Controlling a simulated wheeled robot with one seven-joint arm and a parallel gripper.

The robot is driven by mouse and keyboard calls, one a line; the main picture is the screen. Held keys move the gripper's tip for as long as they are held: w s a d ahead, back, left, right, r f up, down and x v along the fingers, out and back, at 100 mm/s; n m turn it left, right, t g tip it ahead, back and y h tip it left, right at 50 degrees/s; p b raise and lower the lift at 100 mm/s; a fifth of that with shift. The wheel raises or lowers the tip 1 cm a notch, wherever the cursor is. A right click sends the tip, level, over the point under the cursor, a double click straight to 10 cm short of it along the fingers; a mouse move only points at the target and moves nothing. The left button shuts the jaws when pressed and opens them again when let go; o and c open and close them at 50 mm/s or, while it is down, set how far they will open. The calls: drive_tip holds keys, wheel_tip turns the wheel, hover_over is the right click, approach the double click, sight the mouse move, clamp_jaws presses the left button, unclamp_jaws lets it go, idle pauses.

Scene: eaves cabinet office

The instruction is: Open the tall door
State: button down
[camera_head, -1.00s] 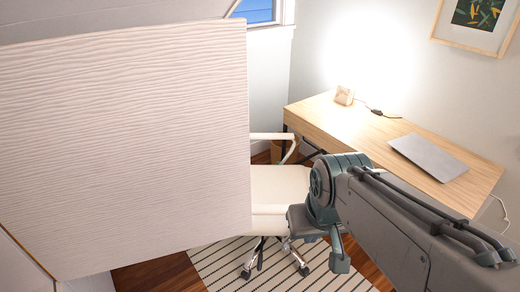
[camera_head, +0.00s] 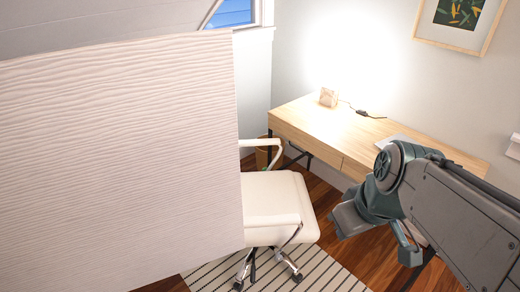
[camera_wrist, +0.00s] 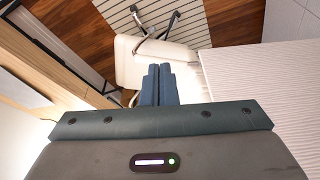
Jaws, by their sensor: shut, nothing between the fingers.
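The tall door (camera_head: 115,165) is a large pale panel with a wavy wood-grain texture, filling the left half of the head view. It stands swung out into the room, and its free vertical edge is near the chair. Its lower left part runs out of the frame, and I see no handle on it. In the wrist view a pale ribbed surface at the right (camera_wrist: 255,95) looks like the same door. My gripper (camera_wrist: 159,70) shows in the wrist view with its blue fingers together and empty, left of that surface and apart from it.
A white office chair (camera_head: 275,195) stands just right of the door's edge on a striped rug (camera_head: 325,272). Wooden floor shows between chair and desk.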

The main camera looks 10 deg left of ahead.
drive_tip(key=w+a+r+n+y+p, duration=0.2)
drive_tip(key=w+a+r+n+y, duration=0.4)
drive_tip(key=a+r+n, duration=0.85)
drive_tip(key=w+a+f+n+p, duration=0.1)
drive_tip(key=w+a+f+p, duration=0.1)
drive_tip(key=f, duration=0.3)
drive_tip(key=w+a+f+n+p, duration=0.2)
drive_tip(key=w+a+f, duration=0.1)
drive_tip(key=f, duration=0.3)
drive_tip(key=shift+w+a+f+g+h+p, duration=0.15)
drive_tip(key=shift+w+a+g+h+p, duration=0.2)
drive_tip(key=shift+a, duration=0.45)
